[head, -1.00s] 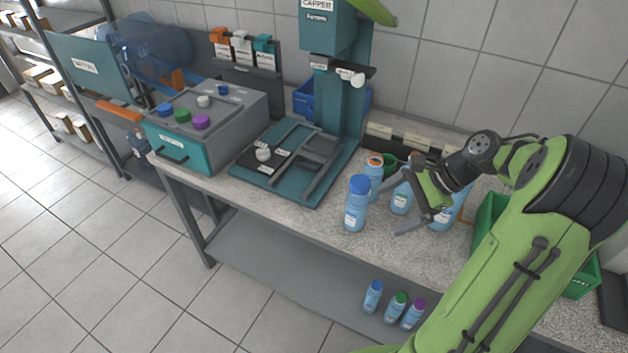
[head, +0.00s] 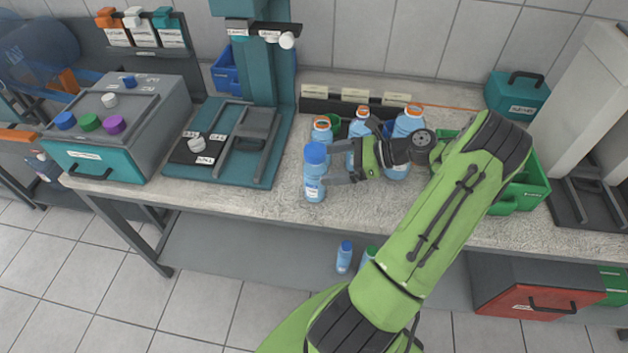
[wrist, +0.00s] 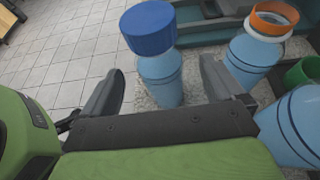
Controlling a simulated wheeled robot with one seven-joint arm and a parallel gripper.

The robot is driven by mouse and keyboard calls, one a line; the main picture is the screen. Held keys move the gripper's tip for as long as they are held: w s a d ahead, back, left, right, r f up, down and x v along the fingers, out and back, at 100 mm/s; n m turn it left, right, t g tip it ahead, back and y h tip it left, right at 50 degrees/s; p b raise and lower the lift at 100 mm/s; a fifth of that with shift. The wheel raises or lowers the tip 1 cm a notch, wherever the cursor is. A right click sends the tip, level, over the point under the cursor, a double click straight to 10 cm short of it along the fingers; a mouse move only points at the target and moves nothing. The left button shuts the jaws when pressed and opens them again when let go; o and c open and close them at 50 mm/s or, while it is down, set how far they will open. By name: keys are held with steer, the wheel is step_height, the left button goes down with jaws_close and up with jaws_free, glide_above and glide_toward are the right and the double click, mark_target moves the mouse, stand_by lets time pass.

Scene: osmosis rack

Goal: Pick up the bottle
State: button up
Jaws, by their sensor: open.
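A light blue bottle with a dark blue cap (head: 314,188) stands upright at the left front of a group of bottles on the counter. My gripper (head: 328,179) is open and empty, pointing left at this bottle from its right. In the wrist view, the same bottle (wrist: 160,80) shows ahead, between the lines of the two spread fingers (wrist: 163,92). I cannot tell whether the fingertips reach past its sides. Orange-ringed bottles (head: 322,130) stand behind it; one also shows at the right finger in the wrist view (wrist: 252,55).
A teal capper stand (head: 262,165) and a grey-teal box with coloured caps (head: 150,120) are left on the counter (head: 215,200). A green crate (head: 535,185) is at the right. Small bottles (head: 344,257) stand on the lower shelf.

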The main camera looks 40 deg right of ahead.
mark_target(317, 168)
steer(key=b+x, duration=0.1)
steer(key=x, duration=0.3)
steer(key=shift+w+a+f+b, duration=0.15)
steer(key=shift+a+b, duration=0.1)
steer(key=shift+b, duration=0.05)
steer(key=shift+w+a+f, duration=0.1)
steer(key=shift+w+a, duration=0.05)
steer(key=shift+w, duration=0.15)
steer(key=shift+c, duration=0.7)
jaws_close()
